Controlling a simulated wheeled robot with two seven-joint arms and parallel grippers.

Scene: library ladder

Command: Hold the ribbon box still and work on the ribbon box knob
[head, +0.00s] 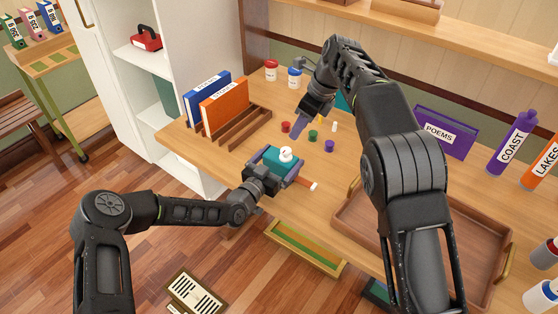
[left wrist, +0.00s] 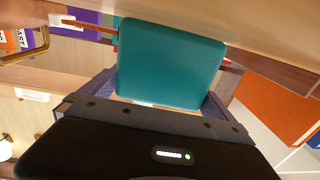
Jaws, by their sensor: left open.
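The ribbon box (head: 272,160) is a small teal box on the wooden table, with a white knob (head: 286,155) on top. My left gripper (head: 279,166) is at its near side, with one finger along each side of the box. In the left wrist view the teal box (left wrist: 170,62) fills the space between the two purple-grey fingers of my left gripper (left wrist: 160,95); that gripper is open. The knob is hidden there. My right gripper (head: 301,134) hangs above the table, behind and slightly right of the box, apart from the knob. Its finger gap is unclear.
A wooden rack (head: 245,128) with blue (head: 208,95) and orange (head: 224,105) books stands behind left. A brown tray (head: 480,235) is at the right. A white-and-red stick (head: 308,184) lies by the box.

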